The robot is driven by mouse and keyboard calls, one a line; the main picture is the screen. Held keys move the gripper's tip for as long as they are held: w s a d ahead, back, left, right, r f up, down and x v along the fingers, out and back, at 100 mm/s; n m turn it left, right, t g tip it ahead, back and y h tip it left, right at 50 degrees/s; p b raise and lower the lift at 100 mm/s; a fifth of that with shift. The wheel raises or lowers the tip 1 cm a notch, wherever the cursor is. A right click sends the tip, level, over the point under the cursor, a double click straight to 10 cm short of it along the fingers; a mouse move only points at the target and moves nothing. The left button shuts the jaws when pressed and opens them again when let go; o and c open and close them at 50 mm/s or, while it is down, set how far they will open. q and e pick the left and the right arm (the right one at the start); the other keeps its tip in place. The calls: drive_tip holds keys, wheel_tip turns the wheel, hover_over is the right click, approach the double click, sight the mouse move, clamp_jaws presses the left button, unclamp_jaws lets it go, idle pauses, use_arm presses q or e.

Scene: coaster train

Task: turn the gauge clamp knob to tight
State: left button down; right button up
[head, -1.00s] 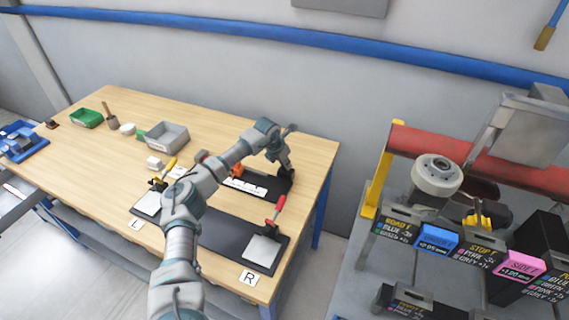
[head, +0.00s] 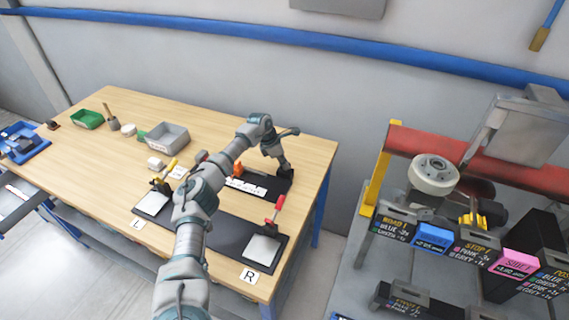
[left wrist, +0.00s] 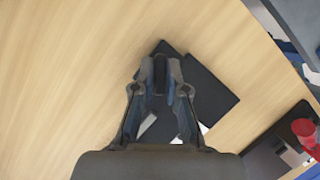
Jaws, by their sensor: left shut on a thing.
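My left gripper (head: 285,170) reaches down at the far right part of the wooden table, over the right end of a black base with white labels (head: 247,186). In the left wrist view its fingers (left wrist: 160,75) are shut on a small black knob (left wrist: 160,70). The knob stands above a dark plate (left wrist: 212,88), which shows under and beside the fingers. The fingers hide most of the knob, and no tight mark can be read. An orange part (head: 238,170) sits on the base, left of the gripper. My right gripper is not in view.
Two clamps, one yellow-handled (head: 168,166) and one red-handled (head: 278,204), stand near pale plates at the front. A grey bin (head: 167,137) and a green bin (head: 88,119) stand at the back left. A rack with a red beam (head: 430,145) is at right.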

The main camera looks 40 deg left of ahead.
use_arm(q)
drive_tip(key=shift+a+m, duration=0.1)
drive_tip(key=shift+m, duration=0.5)
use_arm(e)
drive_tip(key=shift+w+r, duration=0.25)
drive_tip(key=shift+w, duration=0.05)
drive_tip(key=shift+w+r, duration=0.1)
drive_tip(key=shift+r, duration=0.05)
use_arm(q)
drive_tip(key=c, duration=1.2)
unclamp_jaws()
drive_tip(key=shift+a, duration=0.15)
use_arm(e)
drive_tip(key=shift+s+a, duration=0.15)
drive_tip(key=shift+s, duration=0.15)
use_arm(q)
drive_tip(key=v, duration=1.1)
drive_tip(key=shift+a+r, duration=0.3)
drive_tip(key=shift+a, duration=0.1)
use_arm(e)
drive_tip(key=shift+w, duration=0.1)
use_arm(q)
drive_tip(key=shift+w, duration=0.1)
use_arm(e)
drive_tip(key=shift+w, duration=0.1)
